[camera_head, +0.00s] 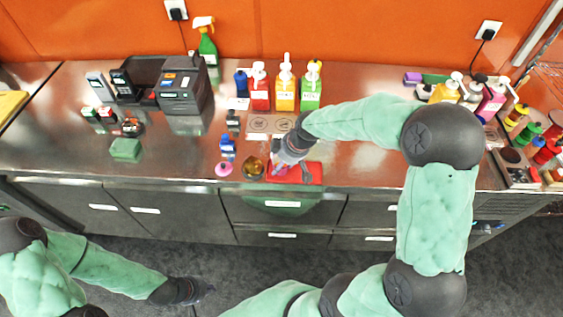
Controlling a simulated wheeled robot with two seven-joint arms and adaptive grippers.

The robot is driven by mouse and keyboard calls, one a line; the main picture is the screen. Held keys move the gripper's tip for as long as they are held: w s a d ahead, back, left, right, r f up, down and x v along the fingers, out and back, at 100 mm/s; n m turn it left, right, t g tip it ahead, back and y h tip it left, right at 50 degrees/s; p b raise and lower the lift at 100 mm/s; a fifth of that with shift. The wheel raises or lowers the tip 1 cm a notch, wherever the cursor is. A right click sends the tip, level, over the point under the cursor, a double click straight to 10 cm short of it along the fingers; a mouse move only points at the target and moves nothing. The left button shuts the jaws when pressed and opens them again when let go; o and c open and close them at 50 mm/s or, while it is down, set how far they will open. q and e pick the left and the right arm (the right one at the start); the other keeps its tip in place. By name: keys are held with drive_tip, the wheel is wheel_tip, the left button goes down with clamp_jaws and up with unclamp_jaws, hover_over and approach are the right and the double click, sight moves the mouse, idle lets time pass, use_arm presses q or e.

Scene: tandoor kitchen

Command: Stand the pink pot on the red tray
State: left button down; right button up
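The pink pot (223,169) is small and round and stands near the counter's front edge, left of a brownish-gold round pot. The red tray (314,172) lies flat at the front edge, to the right of both. My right gripper (292,171) points down over the left part of the tray and hides some of it. Its fingers are too small and overlapped to tell whether they are open or hold anything. My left gripper (206,289) is low over the dark floor in front of the cabinets, away from the counter. Its dark fingertips blend into the floor.
The brownish-gold pot (252,167) stands between pink pot and tray. A blue bottle (227,148) is just behind the pink pot. Red, orange and green pump bottles (285,88) stand farther back. A green block (126,149) lies left; the counter between it and the pink pot is clear.

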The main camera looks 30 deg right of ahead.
drive_tip(key=shift+f, duration=0.1)
drive_tip(key=o, duration=1.4)
drive_tip(key=shift+o, duration=0.2)
drive_tip(key=shift+r, duration=0.25)
drive_tip(key=p+v, duration=0.3)
drive_tip(key=v, duration=0.8)
drive_tip(key=shift+r, duration=0.4)
drive_tip(key=shift+s, duration=0.1)
